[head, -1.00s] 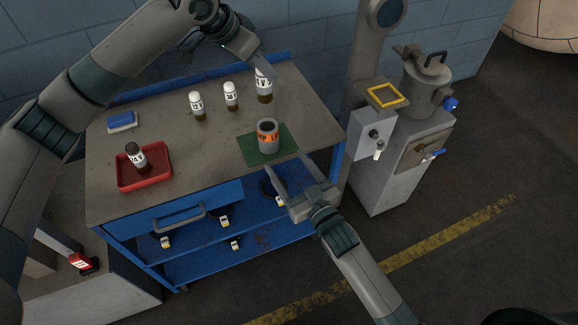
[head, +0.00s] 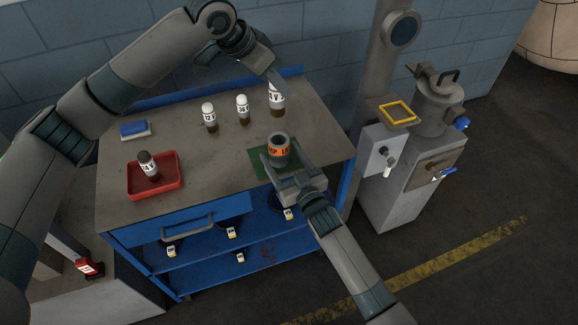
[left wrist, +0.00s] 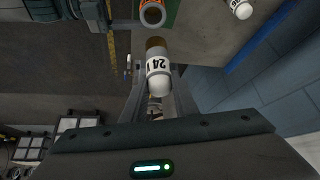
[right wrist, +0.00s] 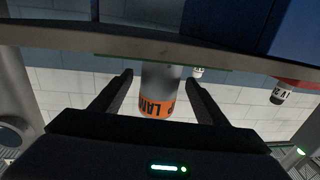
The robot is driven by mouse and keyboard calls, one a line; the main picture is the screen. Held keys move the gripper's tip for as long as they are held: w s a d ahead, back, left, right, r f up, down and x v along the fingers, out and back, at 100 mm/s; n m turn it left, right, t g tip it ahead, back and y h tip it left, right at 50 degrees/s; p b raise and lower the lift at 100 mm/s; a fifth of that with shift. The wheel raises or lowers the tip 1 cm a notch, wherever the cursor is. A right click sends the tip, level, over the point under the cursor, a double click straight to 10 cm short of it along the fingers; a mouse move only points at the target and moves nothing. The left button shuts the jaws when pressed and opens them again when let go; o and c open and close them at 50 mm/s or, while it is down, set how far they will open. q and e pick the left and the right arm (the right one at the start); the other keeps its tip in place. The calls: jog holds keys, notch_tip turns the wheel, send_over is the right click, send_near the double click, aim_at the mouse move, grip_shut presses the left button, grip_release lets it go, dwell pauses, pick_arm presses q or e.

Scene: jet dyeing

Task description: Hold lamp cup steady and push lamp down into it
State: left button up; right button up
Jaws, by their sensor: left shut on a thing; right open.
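The lamp cup (head: 279,152) is a grey open-topped cylinder with an orange label, upright on a green mat (head: 258,168). My right gripper (head: 284,162) is open, its fingers on either side of the cup's near part. In the right wrist view the cup (right wrist: 158,88) stands between the open fingers, with visible gaps. My left gripper (head: 274,86) is shut on a lamp (head: 277,99) with a white top and dark brown end. In the left wrist view this lamp (left wrist: 158,70) reads "24 V", its brown end towards the cup's open mouth (left wrist: 152,14), apart from it.
Two similar lamps (head: 209,114) (head: 243,106) stand left of the held lamp. A grey machine (head: 410,185) stands right of the workbench.

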aim_at(270, 88)
jog(key=shift+x, duration=1.1)
jog(key=c, duration=1.2)
pick_arm(q)
jog(key=shift+f+m+g+h, duration=0.3)
jog(key=shift+f+m, duration=0.5)
jog(key=shift+f, duration=0.75)
